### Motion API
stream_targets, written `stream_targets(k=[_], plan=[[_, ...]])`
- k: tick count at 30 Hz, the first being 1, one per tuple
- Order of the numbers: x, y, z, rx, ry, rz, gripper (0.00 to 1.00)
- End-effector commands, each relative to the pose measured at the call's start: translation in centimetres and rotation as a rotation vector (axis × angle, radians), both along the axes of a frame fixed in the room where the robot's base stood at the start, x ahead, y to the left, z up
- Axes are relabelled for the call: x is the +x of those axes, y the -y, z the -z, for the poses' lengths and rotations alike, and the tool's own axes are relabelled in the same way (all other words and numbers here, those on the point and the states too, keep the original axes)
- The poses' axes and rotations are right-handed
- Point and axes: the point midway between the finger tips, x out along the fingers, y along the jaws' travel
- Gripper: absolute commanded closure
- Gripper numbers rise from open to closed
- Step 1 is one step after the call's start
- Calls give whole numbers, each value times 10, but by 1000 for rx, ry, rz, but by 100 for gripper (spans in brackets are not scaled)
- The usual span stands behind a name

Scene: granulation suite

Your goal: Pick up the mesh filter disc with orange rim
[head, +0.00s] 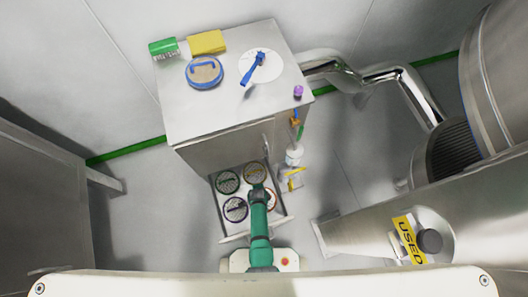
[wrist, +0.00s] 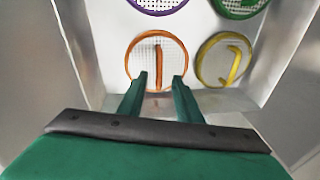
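The mesh filter disc with orange rim (wrist: 133,50) lies flat in an open drawer, with an upright orange handle bar across its middle. In the head view the orange-rimmed disc (head: 273,199) is mostly hidden behind my arm. My gripper (wrist: 160,77) is open and empty. Its two green fingers stand over the disc's near part, one on each side of the handle in the picture. I cannot tell how far above the disc the fingertips are.
The drawer (head: 282,211) also holds a yellow-rimmed disc (wrist: 203,64) beside the orange one, a purple disc (head: 235,209) and a green disc (head: 228,182). Drawer walls stand close around. The steel cabinet (head: 220,120) rises behind; a steel vessel (head: 370,228) stands at right.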

Motion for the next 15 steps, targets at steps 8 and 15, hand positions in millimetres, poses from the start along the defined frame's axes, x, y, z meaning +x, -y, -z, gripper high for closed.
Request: stream_targets(k=[8, 15], plan=[[5, 4, 21, 0, -1, -1, 68], [8, 6, 41, 0, -1, 0, 68]])
